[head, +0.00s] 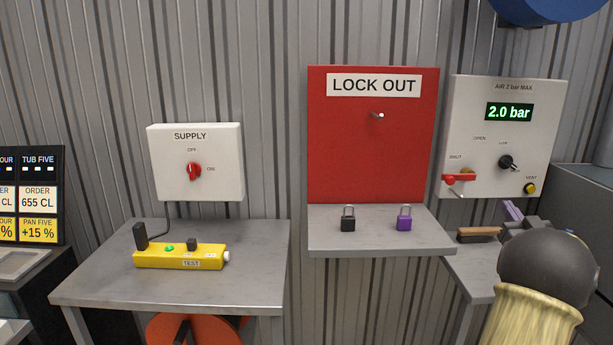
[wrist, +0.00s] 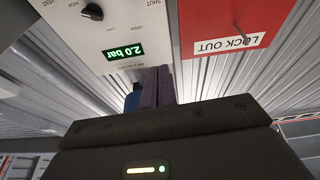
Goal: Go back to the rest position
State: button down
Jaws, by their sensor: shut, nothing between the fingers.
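My gripper (head: 513,210) is at the lower right of the head view, in front of the air panel's shelf, partly hidden behind my dark round wrist. In the wrist view its purple fingers (wrist: 158,87) are together with nothing seen between them. The wrist view is turned upside down and shows the air panel (wrist: 120,35) and the red lock-out board (wrist: 215,20) beyond the fingers. The air panel (head: 467,110) reads 2.0 bar in the head view. No object touching the fingers can be made out.
The lock-out board (head: 345,150) has an empty-looking peg. A black padlock (head: 348,224) and a purple padlock (head: 404,223) stand on its shelf (head: 325,243). A wooden handle (head: 478,235) lies beside my gripper. Left are the supply box (head: 220,180) and a yellow tester (head: 150,260) on a table (head: 100,285).

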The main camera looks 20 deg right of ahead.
jog(key=w+a+f+m+g, duration=0.2)
jog(key=w+a+f+g, duration=0.25)
jog(key=w+a, duration=0.55)
jog(key=a+f+g+y, duration=0.15)
jog(key=a+f, duration=0.25)
jog(key=a, duration=0.4)
jog(key=a+f+g, duration=0.2)
jog(key=a+f, duration=0.2)
jog(key=a, duration=0.3)
jog(key=s+a+f+n+g+y, duration=0.2)
jog(key=s+a+f+g, duration=0.15)
jog(key=s+a, duration=0.4)
jog(key=s+a+f+n+g+y, duration=0.1)
jog(key=s+a+f+g+y, duration=0.25)
jog(key=a, duration=0.75)
jog(key=s+a+f+n+g, duration=0.2)
jog(key=s+a+f, duration=0.3)
jog(key=s+a, duration=0.35)
notch_tip(320, 180, up, 20)
jog(key=a+p, duration=0.1)
jog(key=p, duration=1.9)
jog(key=shift+a+r+g, duration=0.15)
jog(key=shift+a+g, duration=0.05)
jog(key=shift+g, duration=0.2)
